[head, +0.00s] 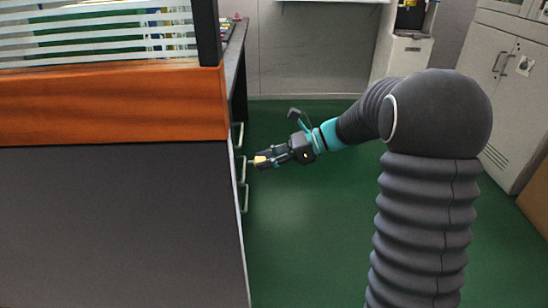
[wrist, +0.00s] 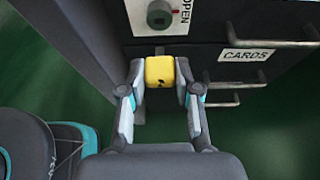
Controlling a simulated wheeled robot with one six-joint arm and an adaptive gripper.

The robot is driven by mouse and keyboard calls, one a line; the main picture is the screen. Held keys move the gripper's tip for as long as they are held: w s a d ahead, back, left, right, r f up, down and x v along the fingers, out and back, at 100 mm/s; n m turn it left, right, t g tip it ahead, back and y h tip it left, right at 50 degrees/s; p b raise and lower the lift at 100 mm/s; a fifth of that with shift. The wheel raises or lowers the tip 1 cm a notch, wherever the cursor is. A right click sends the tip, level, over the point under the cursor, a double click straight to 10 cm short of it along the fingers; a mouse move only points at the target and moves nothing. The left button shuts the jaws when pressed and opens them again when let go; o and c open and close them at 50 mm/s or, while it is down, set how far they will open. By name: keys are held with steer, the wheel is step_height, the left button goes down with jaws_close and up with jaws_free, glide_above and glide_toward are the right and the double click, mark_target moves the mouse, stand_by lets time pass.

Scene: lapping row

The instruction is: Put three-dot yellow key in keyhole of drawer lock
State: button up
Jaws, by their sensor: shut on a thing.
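My gripper (wrist: 160,82) is shut on the yellow key (wrist: 159,68), holding its block-like head between the two fingertips. Small dark marks show on the head; I cannot count the dots clearly. A short grey piece shows just beyond the head, toward the drawer front. The drawer lock (wrist: 159,15), a round dark face on a pale plate marked OPEN, is above the key in the wrist view, apart from it in the picture. Its keyhole is not clear. In the head view my gripper (head: 263,159) holds the key (head: 260,161) beside the drawer handles; the lock is hidden there.
Drawer handles (head: 244,198) stick out from the cabinet side. A drawer label reads CARDS (wrist: 245,55), with bar handles (wrist: 236,84) near it. The orange and grey desk panel (head: 115,105) blocks the left. Green floor (head: 310,230) is free to the right.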

mark_target(255, 159)
steer(key=shift+a, duration=1.7)
steer(key=shift+p, duration=1.2)
stand_by(0.4)
steer(key=shift+w+a, duration=0.1)
steer(key=shift+a, duration=1.2)
steer(key=o, duration=1)
steer(key=v, duration=1.2)
